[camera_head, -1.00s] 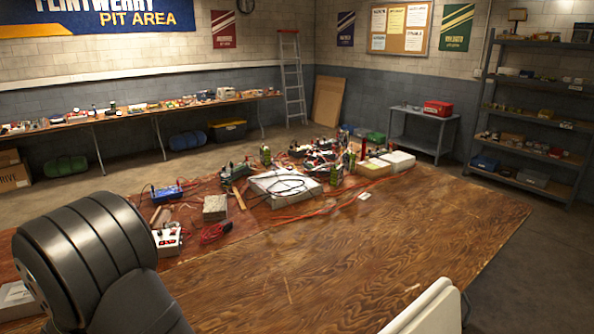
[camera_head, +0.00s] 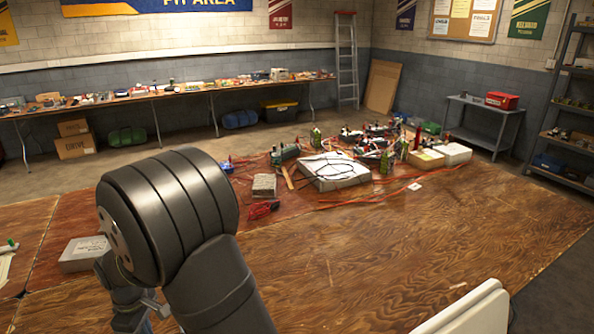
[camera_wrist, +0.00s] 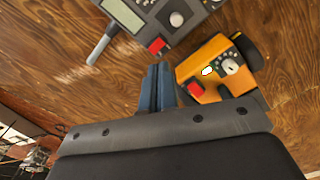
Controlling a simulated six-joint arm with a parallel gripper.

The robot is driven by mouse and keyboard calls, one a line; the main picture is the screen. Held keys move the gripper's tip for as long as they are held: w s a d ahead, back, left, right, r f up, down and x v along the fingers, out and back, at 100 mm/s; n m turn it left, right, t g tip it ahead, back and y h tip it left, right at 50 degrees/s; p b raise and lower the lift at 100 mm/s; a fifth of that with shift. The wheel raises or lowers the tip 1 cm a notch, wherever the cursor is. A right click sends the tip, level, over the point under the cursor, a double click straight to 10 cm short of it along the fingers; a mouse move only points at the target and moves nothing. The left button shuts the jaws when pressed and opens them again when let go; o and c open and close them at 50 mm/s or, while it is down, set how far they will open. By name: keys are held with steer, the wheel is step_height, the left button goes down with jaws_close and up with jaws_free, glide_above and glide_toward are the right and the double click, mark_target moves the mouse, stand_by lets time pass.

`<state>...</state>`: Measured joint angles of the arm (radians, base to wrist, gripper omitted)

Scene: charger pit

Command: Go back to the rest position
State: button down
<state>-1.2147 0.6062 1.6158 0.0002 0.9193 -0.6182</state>
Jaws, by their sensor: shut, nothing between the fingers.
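My gripper (camera_wrist: 158,88) shows in the wrist view with its two blue-grey fingers together and nothing between them. It is above a brown wooden surface (camera_wrist: 50,50). In the camera_head view my dark grey arm fills the lower left, and part of the wrist end shows low beside it. The fingertips are not clear there. No marker of a rest position shows.
The wrist view shows an orange device (camera_wrist: 215,65) right of the fingers and a grey device with a screen (camera_wrist: 165,15) above them. On the wooden table (camera_head: 400,240), a white box (camera_head: 335,170) and cluttered electronics lie at the back.

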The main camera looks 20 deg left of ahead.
step_height(320, 180, up, 10)
steer(key=w+a+n+g+h, duration=0.1)
steer(key=w+a+n, duration=0.1)
steer(key=n, duration=0.4)
steer(key=shift+w+f, duration=0.15)
steer(key=shift+f, duration=0.1)
steer(key=shift+a, duration=0.15)
steer(key=shift+s+d+f+m+t+y, duration=0.25)
steer(key=shift+f+m, duration=0.75)
steer(key=shift+f, duration=1.6)
steer(key=shift+s+d+f+m+t+y, duration=0.1)
steer(key=shift+s+d+f+m, duration=0.65)
steer(key=shift+f, duration=1.85)
steer(key=shift+s+d+f+m+t+y, duration=0.15)
steer(key=shift+f+m, duration=1.1)
steer(key=shift+f, duration=1.35)
